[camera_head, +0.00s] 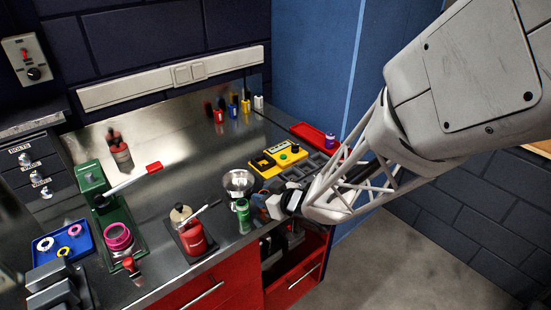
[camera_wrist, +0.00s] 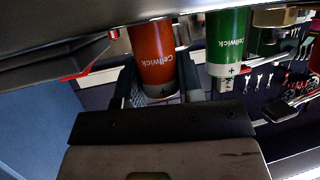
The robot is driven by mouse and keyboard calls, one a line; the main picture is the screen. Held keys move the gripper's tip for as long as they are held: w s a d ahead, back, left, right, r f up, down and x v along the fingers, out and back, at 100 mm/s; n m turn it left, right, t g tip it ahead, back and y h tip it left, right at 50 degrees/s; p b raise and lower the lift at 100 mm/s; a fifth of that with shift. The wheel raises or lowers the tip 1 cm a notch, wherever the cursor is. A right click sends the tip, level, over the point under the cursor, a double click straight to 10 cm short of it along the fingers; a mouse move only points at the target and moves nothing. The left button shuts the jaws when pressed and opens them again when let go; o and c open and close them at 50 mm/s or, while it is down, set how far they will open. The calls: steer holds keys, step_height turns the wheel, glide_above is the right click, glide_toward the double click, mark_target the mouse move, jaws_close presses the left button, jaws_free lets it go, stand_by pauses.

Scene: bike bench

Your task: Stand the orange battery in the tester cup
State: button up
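The orange battery (camera_wrist: 153,50) is upright between the two fingers of my gripper (camera_wrist: 156,82) in the wrist view, which looks upside down. The fingers flank it closely, and I cannot tell whether both press on it. In the head view my gripper (camera_head: 270,203) is low over the bench's front edge, and the orange battery is mostly hidden there. A green battery (camera_head: 243,215) stands just left of my gripper; it also shows in the wrist view (camera_wrist: 227,45).
A metal bowl (camera_head: 238,182) stands behind the green battery. A red can (camera_head: 193,238) is farther left. A grey tray (camera_head: 315,163) lies beside the tester, and a purple battery (camera_head: 330,140) stands by a red tray (camera_head: 308,134). An open red drawer (camera_head: 298,275) is below.

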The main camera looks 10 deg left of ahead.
steer(key=o, duration=0.4)
steer(key=shift+r+v, duration=0.15)
steer(key=shift+v, duration=1.8)
steer(key=shift+r+v, duration=0.1)
steer(key=shift+v, duration=1.85)
steer(key=shift+w, duration=0.15)
